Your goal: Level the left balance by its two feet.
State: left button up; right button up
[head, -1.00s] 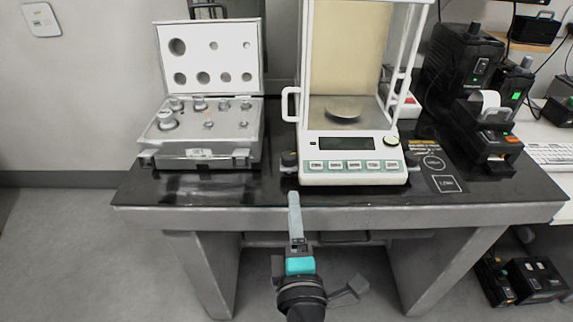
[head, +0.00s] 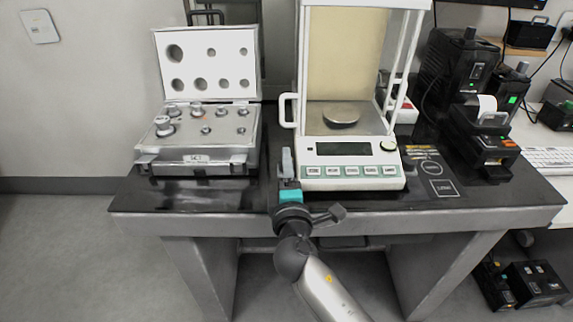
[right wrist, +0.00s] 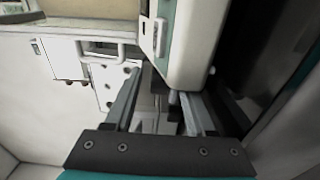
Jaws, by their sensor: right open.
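The left balance (head: 352,176) is a white weighing instrument with a glass draft shield, a round pan (head: 341,116) and a dark, blank display. Its dark right foot (head: 408,164) shows at the front right corner. Its front left foot is hidden behind my right gripper (head: 287,163), which is at that corner, over the table's front edge. In the right wrist view the two fingers of this gripper (right wrist: 160,90) are apart, beside the balance's housing (right wrist: 187,45). I cannot tell whether the foot is between them. My left gripper is not in view.
An open case of weights (head: 196,160) stands close on the left of the balance. Black devices (head: 483,140) stand to its right.

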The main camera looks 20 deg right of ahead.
jog(key=shift+w+d, duration=0.1)
jog(key=shift+w, duration=0.45)
jog(key=shift+c, duration=0.3)
grip_shut()
